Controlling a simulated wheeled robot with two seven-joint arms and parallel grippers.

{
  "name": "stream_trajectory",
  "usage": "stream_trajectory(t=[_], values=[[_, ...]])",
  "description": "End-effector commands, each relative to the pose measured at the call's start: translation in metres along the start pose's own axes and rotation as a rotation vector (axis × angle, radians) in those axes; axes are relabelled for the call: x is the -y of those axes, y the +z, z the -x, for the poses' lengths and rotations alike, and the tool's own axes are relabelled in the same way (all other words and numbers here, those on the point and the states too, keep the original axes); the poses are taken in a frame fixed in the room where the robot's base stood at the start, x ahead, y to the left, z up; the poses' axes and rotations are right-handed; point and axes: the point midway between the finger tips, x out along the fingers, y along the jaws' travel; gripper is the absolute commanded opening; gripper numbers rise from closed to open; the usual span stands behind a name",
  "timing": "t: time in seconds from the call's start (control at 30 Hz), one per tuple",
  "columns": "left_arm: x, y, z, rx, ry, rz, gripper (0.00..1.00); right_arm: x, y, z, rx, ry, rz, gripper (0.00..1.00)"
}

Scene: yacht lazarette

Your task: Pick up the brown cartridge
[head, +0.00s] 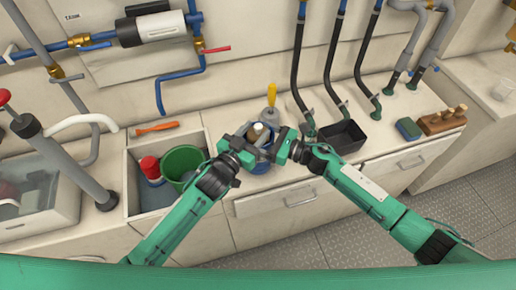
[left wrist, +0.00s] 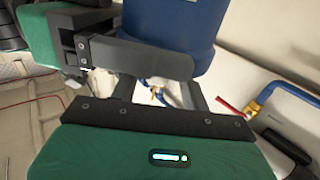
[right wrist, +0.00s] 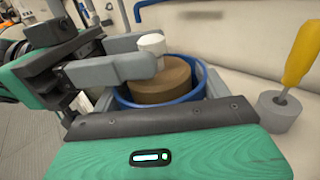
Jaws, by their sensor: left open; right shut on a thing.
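The brown cartridge (right wrist: 160,82) sits inside an open blue canister (head: 261,168), with its top showing above the blue rim. A white knob (right wrist: 152,43) stands on its top. My right gripper (head: 276,150) is shut on the blue canister, one finger on each side; the canister also shows in the left wrist view (left wrist: 170,30). My left gripper (head: 250,137) is open, reaching in from the left above the canister. In the right wrist view its grey fingers lie at the white knob; I cannot tell whether they touch it. The cartridge's lower part is hidden in the canister.
A yellow-handled tool (head: 271,93) with a grey base stands behind the canister. A black tray (head: 341,137) is to the right, below black hoses. A green bucket (head: 180,163) and a red-topped bottle (head: 150,167) stand in a sink bin at left.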

Motion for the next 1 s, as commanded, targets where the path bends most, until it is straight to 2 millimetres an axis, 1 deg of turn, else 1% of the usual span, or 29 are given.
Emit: stream_trajectory(t=[0.03,0.17,0.43,0.47,0.6,0.67,0.7,1.0], values=[[0.000,-0.001,-0.008,-0.002,0.000,-0.001,0.46,0.000,0.000,0.000,0.000,0.000,0.000,0.45],[0.000,-0.001,-0.020,-0.001,0.000,0.000,0.46,0.000,0.000,0.000,0.000,-0.001,0.000,0.45],[0.000,0.000,-0.022,0.000,0.000,0.000,0.46,0.000,0.000,0.000,0.000,-0.001,0.000,0.45],[0.000,0.000,-0.022,0.000,0.000,0.000,0.42,0.000,0.000,0.000,0.000,-0.001,0.000,0.45],[0.000,0.000,-0.022,0.000,0.000,0.000,0.15,0.000,0.000,0.000,0.000,-0.001,0.000,0.45],[0.000,0.000,-0.022,0.000,0.000,0.000,0.03,0.000,0.000,0.000,0.000,-0.001,0.000,0.45],[0.000,0.000,-0.022,0.000,0.000,0.000,0.00,0.000,0.000,0.000,0.000,-0.001,0.000,0.45],[0.000,-0.002,-0.022,-0.001,0.000,0.000,0.00,0.000,0.000,0.000,0.000,-0.001,0.000,0.45]])
